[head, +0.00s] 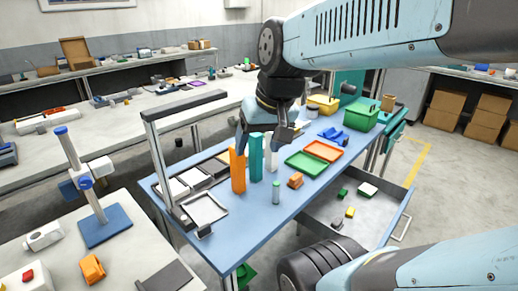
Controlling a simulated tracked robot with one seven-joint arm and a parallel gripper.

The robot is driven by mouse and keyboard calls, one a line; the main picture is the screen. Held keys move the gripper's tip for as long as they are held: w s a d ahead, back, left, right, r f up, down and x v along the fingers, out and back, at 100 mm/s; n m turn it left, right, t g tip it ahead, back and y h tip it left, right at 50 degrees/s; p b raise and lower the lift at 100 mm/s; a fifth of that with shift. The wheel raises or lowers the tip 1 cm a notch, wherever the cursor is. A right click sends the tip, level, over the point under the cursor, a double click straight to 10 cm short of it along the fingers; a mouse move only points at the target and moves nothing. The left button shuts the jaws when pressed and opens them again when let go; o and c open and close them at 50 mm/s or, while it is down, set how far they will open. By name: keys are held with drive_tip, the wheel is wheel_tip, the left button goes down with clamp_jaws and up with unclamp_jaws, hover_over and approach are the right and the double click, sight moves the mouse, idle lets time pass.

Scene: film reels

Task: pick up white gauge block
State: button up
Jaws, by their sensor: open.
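A white upright block (271,158), which looks like the white gauge block, stands on the blue table (233,246). It is just right of and behind a teal upright block (256,168), which partly hides it. An orange upright block (238,172) stands at the left of the teal one. My gripper (264,144) points down over these blocks with its fingers apart. It seems to hold nothing. Its fingers overlap the block tops in the picture, and I cannot tell the exact gap to the white block.
A grey frame (154,140) rises at the table's left over several trays. A small green-grey cylinder (276,192) and an orange piece (295,180) stand in front of the blocks. Green (307,164) and orange (323,151) trays lie to the right. An open drawer (345,220) sticks out below.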

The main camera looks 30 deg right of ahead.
drive_tip(key=w+d+f+m+y, duration=0.2)
drive_tip(key=w+f+m+y, duration=0.8)
drive_tip(key=w+m, duration=0.3)
drive_tip(key=w+d+f+m+t+h, duration=0.1)
drive_tip(key=w+d+f+m+t, duration=0.1)
drive_tip(key=d+m, duration=0.4)
drive_tip(key=w+d+f+m+t+h, duration=0.2)
drive_tip(key=d+f+m+t, duration=0.3)
drive_tip(key=d, duration=0.4)
drive_tip(key=w+d+f+m+t+h, duration=0.2)
drive_tip(key=d+f+m+t, duration=0.2)
drive_tip(key=d+m, duration=0.3)
drive_tip(key=shift+w+d+f+t, duration=0.15)
drive_tip(key=shift+d+t, duration=0.25)
drive_tip(key=shift+t, duration=0.05)
drive_tip(key=shift+w+d+f+t, duration=0.1)
drive_tip(key=shift+w+d+t, duration=0.05)
drive_tip(key=shift+d+t, duration=0.3)
drive_tip(key=shift+w+f+h, duration=0.1)
drive_tip(key=shift+w+h, duration=0.1)
drive_tip(key=shift+h, duration=0.2)
drive_tip(key=x, duration=1.3)
drive_tip(key=shift+w, duration=0.2)
drive_tip(key=shift+c, duration=0.2)
drive_tip(key=c, duration=1.3)
